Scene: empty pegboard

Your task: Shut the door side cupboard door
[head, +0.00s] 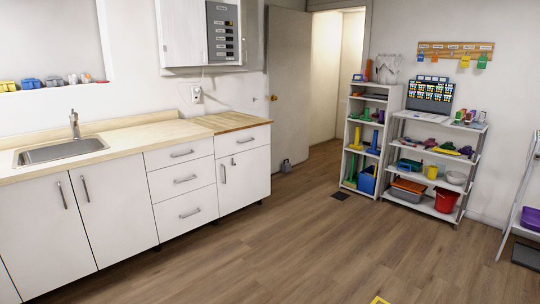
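The white base cupboard nearest the room door has a drawer (245,138) on top and a cupboard door (248,183) below it, under a wooden worktop (228,122). A vertical handle (223,173) is near the cupboard door's left edge, and a small dark fitting sits just right of it. The cupboard door looks close to flush with its frame; I cannot tell whether it stands slightly ajar. Neither of my grippers is in view.
A sink counter (125,141) with drawers and cupboards runs left. A white wall cupboard (182,33) hangs above. The room door (287,85) stands open. Loaded shelves (367,135) stand at right, and a stepladder (515,190) at far right.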

